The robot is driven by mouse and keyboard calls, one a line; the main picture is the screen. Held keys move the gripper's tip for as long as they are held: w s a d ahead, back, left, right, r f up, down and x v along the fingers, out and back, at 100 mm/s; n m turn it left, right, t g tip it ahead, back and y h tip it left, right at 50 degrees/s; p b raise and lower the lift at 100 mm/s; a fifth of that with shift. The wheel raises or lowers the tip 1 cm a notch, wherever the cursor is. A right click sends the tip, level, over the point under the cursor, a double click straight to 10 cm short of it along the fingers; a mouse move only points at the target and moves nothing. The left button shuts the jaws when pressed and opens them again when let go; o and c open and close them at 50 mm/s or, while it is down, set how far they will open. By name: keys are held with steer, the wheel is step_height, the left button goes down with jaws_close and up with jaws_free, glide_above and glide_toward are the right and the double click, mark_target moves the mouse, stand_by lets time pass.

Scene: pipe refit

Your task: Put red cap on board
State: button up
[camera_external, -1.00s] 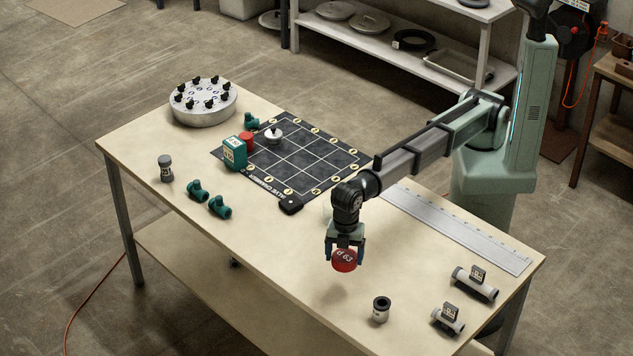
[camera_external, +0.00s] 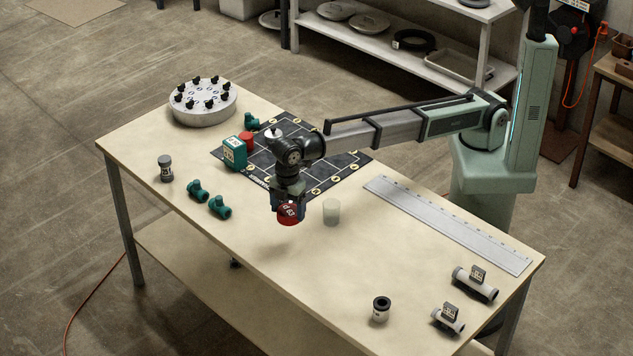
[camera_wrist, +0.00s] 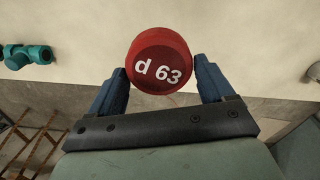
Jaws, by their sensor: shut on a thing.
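A red cap marked "d 63" (camera_external: 289,213) is between the fingers of my gripper (camera_external: 289,205), held above the wooden table in front of the board. In the wrist view the red cap (camera_wrist: 159,60) sits between the two blue fingertips of my gripper (camera_wrist: 160,76), its lettered face toward the camera. The black gridded board (camera_external: 330,176) lies on the table behind my gripper. My wrist hides part of it. Another red piece (camera_external: 247,138) is at the board's left side, beside a green block with a label (camera_external: 234,153).
Green fittings (camera_external: 197,190) and a grey cylinder (camera_external: 166,168) are on the left. A pale translucent cylinder (camera_external: 331,211) stands just right of my gripper. A ruler (camera_external: 450,225), a dark-topped fitting (camera_external: 381,309) and two grey valves (camera_external: 474,283) are on the right. The front-middle table is clear.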

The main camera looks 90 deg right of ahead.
steer(key=w+d+m, duration=0.2)
steer(key=d+m, duration=0.1)
steer(key=d, duration=1.6)
steer(key=w+d+m, duration=0.2)
steer(key=d, duration=1.6)
steer(key=s+d+f, duration=0.1)
steer(key=s+d, duration=0.2)
steer(key=s, duration=0.3)
steer(key=shift+w+a+f, duration=0.1)
steer(key=shift+w+f, duration=0.05)
steer(key=shift+f, duration=2.15)
steer(key=shift+w+a+f, duration=0.1)
steer(key=shift+f, duration=2.15)
steer(key=shift+f, duration=0.15)
steer(key=o, duration=0.9)
